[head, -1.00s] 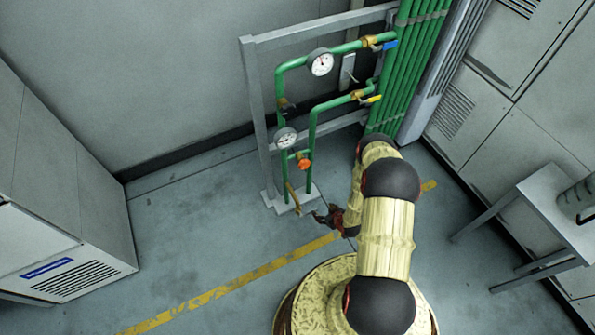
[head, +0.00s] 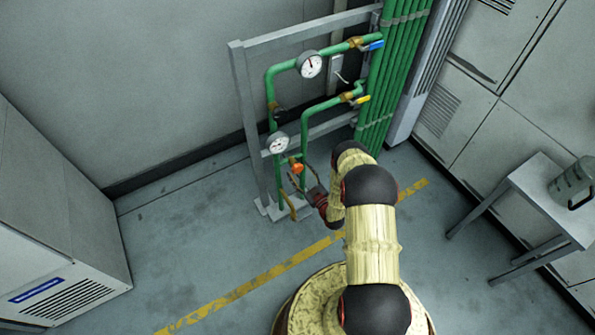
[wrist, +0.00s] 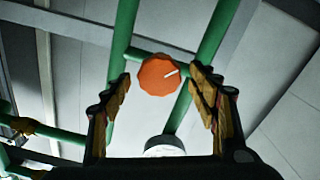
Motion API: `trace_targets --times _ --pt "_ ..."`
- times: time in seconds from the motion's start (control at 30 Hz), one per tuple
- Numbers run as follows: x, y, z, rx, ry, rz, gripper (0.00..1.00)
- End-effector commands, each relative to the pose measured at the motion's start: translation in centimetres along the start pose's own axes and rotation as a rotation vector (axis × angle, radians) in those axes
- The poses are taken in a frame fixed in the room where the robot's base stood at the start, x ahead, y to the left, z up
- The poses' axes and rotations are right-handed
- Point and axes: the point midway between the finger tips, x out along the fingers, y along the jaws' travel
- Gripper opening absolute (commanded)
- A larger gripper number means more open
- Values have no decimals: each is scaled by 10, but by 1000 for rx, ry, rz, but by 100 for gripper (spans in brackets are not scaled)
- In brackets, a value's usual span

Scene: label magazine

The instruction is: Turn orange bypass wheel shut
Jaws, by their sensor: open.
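The orange bypass wheel (head: 298,167) is on a short green cross pipe low on the pipe rack in the head view. In the wrist view the orange wheel (wrist: 159,75) faces the camera, with a white mark pointing to the upper right. My gripper (head: 305,182) is beside the wheel in the head view. In the wrist view my gripper (wrist: 163,80) is open, with one finger on each side of the wheel. Gaps show between the fingers and the wheel; whether the fingertips reach its depth I cannot tell.
Two gauges (head: 309,65) sit on the green pipes (head: 304,120). Valves with a blue handle (head: 374,45) and a yellow handle (head: 363,99) are above. A grey frame (head: 250,130) stands behind. A side table (head: 535,190) with a metal jug (head: 572,183) is at right.

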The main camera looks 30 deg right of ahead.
Motion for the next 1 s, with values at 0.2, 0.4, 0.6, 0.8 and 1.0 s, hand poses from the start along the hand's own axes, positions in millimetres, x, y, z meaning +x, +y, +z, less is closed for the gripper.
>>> trace_targets --times 0.2,0.4,0.6,0.8,1.0 --pt "19 0 1 1 0 0 60" --pt "21 0 0 1 -1 0 60" --pt "21 0 0 1 -1 0 54" --pt "21 0 0 1 -1 0 42" --pt "21 0 0 1 -2 0 31"
